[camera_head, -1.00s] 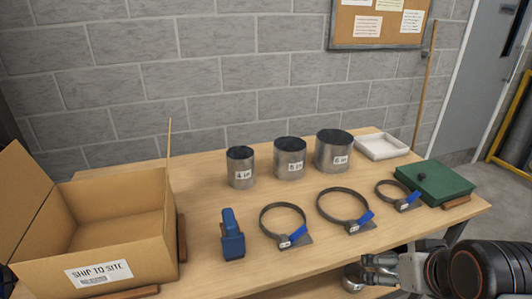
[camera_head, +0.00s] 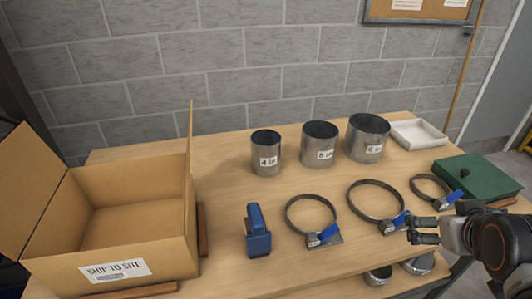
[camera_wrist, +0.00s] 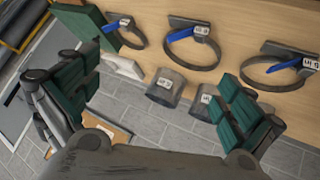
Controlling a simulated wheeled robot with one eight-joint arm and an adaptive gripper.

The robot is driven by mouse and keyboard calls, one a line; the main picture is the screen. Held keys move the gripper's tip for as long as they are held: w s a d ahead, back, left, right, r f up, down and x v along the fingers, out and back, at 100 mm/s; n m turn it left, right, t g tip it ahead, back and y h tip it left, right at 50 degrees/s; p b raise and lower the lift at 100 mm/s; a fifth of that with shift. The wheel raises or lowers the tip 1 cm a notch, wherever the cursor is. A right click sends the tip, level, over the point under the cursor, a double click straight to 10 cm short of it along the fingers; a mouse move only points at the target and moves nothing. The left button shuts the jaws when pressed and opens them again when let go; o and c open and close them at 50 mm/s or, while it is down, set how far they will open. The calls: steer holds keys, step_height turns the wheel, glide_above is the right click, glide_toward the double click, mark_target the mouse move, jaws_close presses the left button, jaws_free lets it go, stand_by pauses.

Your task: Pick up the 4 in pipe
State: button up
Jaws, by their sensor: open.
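The 4 in pipe (camera_head: 266,155) is a short grey metal cylinder with a white "4 in" label. It stands upright on the table, leftmost of three pipes. My gripper (camera_head: 412,230) is at the table's right front, far to the right of this pipe, open and empty. In the wrist view my gripper (camera_wrist: 160,80) has its green-padded fingers spread wide.
Two wider pipes (camera_head: 319,146) (camera_head: 367,139) stand right of it. Clamp rings (camera_head: 313,220) (camera_head: 377,206) (camera_head: 431,188) and a blue tool (camera_head: 257,232) lie in front. An open cardboard box (camera_head: 135,262) is left. A white tray (camera_head: 418,135) and green box (camera_head: 476,176) are right.

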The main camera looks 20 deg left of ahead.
steer(key=w+a+r+n+t+y, duration=0.2)
steer(key=w+a+r+n+t, duration=0.3)
steer(key=w+n, duration=0.5)
steer(key=w+a+r+n+t+y, duration=0.2)
steer(key=w+a+r+n+t, duration=0.1)
steer(key=w+a+n, duration=0.65)
steer(key=n+g+y+p, duration=0.4)
steer(key=n+y, duration=0.7)
steer(key=n, duration=1.2)
glide_toward(259, 132)
steer(key=shift+g, duration=0.7)
steer(key=b+x, duration=0.1)
steer(key=x, duration=0.1)
steer(key=r+b+x, duration=0.1)
steer(key=b+x, duration=0.1)
steer(key=x, duration=0.1)
steer(key=shift+w+d, duration=0.1)
steer(key=shift+w, duration=0.1)
